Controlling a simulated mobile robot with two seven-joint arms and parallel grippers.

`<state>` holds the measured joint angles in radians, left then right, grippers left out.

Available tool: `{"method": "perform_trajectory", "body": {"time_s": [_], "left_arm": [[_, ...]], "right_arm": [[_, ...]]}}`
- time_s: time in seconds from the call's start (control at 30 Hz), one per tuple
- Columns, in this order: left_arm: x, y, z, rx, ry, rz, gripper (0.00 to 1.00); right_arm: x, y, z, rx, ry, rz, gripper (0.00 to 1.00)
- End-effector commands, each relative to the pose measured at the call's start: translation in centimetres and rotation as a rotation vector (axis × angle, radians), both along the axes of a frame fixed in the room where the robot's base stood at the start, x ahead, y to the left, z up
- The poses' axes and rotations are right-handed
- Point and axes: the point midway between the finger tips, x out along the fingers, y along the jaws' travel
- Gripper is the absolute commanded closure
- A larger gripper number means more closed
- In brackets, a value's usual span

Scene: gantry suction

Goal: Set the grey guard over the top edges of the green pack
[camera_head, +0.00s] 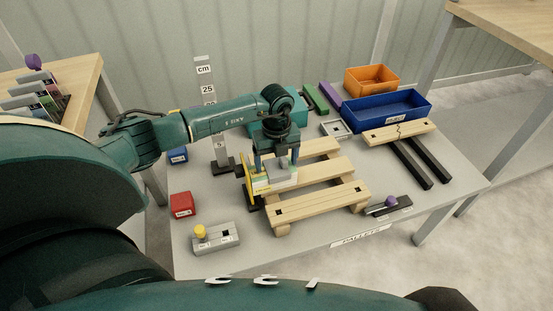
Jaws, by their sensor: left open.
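A small pale grey and greenish stack (282,174) sits at the left end of the slatted wooden pallet, beside an upright yellow piece (249,180). It may be the green pack, but its colour is hard to tell. My left gripper (278,163) is open, pointing down just above or around the stack; I cannot tell whether it touches. A light grey square frame (336,129) lies flat behind the pallet and may be the guard. A teal box (294,113) stands behind my left gripper, partly hidden by the arm. My right gripper is not in view.
The pallet (318,196) fills the table's middle. A height scale (206,92) stands behind left. Blue (388,112) and orange (370,78) bins stand back right, near a cracked board (399,132). A red box (182,205) and a grey block with yellow knob (216,238) are front left.

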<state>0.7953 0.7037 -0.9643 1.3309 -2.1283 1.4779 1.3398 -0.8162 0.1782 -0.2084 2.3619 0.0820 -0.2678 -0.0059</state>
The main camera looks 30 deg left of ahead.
Motion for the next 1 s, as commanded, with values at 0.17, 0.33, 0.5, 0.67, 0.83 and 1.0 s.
{"method": "perform_trajectory", "body": {"time_s": [0.17,0.33,0.5,0.67,0.83,1.0], "left_arm": [[0.1,0.0,1.6,0.0,-0.004,-0.001,0.19],[0.1,0.0,5.7,0.0,-0.005,-0.001,0.19],[0.1,0.0,9.5,0.0,-0.004,-0.001,0.19],[0.1,0.0,11.9,-0.001,-0.002,0.0,0.19],[0.0,0.0,13.1,0.001,-0.001,0.001,0.19],[0.0,0.0,13.2,0.0,0.0,0.001,0.19]], "right_arm": [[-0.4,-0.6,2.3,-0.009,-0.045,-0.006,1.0],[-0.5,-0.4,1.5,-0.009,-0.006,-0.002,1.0],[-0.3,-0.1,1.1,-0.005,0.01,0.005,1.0],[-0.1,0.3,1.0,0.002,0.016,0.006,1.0],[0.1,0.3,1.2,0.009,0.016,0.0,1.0],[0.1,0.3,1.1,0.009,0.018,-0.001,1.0]]}}
